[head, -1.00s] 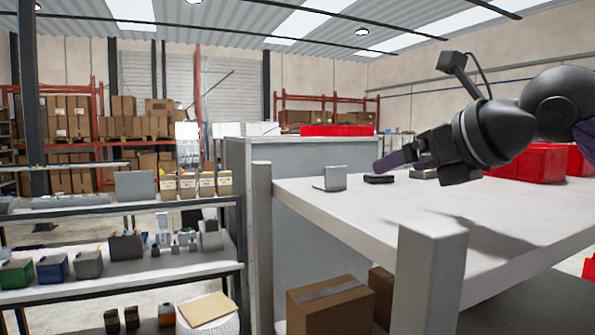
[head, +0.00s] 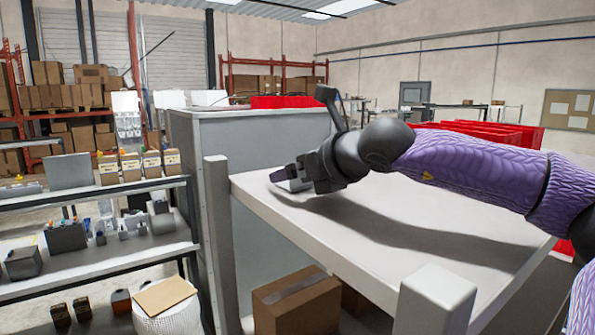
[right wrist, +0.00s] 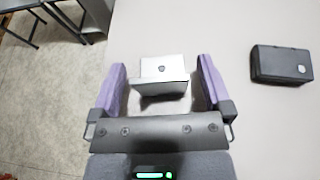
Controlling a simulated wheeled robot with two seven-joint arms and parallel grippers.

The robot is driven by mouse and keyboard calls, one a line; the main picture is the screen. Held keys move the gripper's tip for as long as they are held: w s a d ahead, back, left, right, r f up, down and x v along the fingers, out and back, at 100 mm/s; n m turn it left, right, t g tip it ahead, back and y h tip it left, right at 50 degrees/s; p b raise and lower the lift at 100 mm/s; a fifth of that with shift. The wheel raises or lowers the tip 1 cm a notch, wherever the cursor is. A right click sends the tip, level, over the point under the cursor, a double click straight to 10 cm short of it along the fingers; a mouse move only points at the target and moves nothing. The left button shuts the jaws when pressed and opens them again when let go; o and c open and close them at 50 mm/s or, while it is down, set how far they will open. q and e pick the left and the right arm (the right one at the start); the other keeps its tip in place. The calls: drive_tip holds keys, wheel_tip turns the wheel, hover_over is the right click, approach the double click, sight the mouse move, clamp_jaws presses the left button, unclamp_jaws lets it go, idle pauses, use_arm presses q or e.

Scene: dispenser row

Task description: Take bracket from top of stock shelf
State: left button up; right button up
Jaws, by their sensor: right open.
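The bracket (right wrist: 160,75) is a silver L-shaped piece with a small dark hole, standing on the pale top of the stock shelf (head: 400,215). In the right wrist view it sits between the two purple fingers of my right gripper (right wrist: 163,80), with a gap on each side. The gripper is open and does not hold it. In the head view my right gripper (head: 290,180) is low over the shelf top's far left corner and mostly hides the bracket. My left gripper is not in view.
A black box-like part (right wrist: 281,65) lies to the right of the bracket on the same top. A post (head: 217,240) rises at the shelf's left corner and another (head: 435,300) at the near corner. Red bins (head: 490,135) stand behind. The top's near part is clear.

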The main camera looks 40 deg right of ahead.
drive_tip(key=c, duration=1.3)
